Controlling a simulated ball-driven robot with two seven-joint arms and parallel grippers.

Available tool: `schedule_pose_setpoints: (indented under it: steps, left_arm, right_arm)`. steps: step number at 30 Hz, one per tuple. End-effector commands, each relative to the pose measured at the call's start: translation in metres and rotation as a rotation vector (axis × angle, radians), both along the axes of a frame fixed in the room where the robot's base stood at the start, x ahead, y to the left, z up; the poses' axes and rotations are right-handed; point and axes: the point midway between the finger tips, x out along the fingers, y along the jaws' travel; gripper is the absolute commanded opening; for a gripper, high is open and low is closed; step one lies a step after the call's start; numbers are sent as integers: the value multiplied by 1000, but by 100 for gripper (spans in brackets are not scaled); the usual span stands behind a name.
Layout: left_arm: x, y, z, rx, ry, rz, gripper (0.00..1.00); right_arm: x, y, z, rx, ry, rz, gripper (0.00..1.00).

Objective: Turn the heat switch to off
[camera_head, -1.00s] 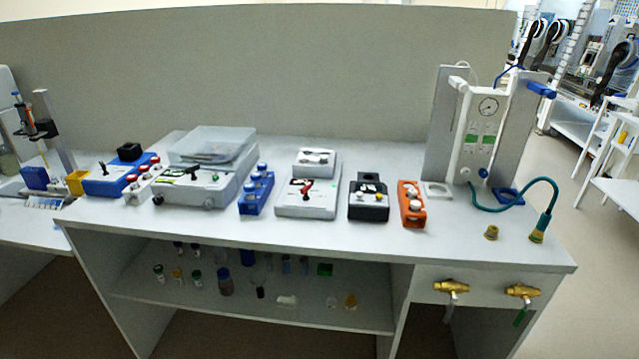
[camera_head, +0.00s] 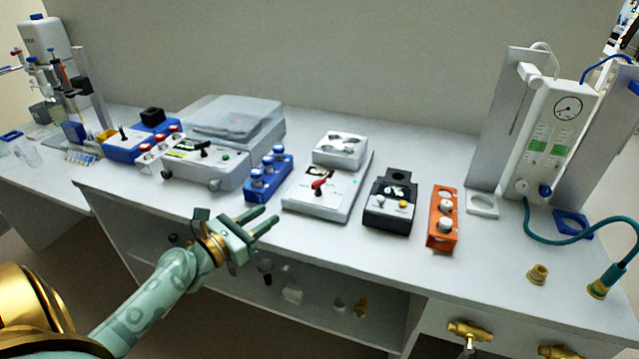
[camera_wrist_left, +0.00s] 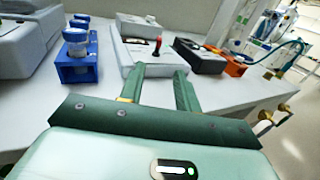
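A white box device (camera_head: 325,196) stands in the middle of the bench, with a red lever switch (camera_head: 320,182) on its sloping front and a small green light. The switch also shows in the left wrist view (camera_wrist_left: 157,45), upright beyond my fingertips. Any label marking it as heat, and its set position, are too small to read. My left gripper (camera_head: 274,217) is open and empty, at the bench's front edge, left of and nearer than the red switch, apart from it. In the left wrist view, the gripper (camera_wrist_left: 163,82) points toward the device. My right gripper is not in view.
A blue rack (camera_head: 268,178) with blue-capped vials stands left of the device. A black box (camera_head: 390,204) and an orange rack (camera_head: 442,218) stand to its right. A lidded white machine (camera_head: 205,160) is farther left. The bench strip before the device is clear.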

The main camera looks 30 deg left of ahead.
Motion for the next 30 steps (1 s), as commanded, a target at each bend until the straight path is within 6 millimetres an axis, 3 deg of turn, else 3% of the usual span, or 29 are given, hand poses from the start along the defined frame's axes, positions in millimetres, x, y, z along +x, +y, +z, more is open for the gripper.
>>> schedule_pose_setpoints:
  steps: [5, 18, 24, 30]
  left_arm:
    - [28, -4, 2, 2, -2, -1, 33]
    - [132, -20, 0, 3, 0, 1, 33]
    - [154, -24, -1, 2, 1, 1, 33]
    - [158, -25, 0, 3, 2, 1, 33]
  right_arm:
    - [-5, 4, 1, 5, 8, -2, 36]
    - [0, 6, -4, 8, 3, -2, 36]
    - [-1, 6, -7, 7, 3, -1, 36]
    - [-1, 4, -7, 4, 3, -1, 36]
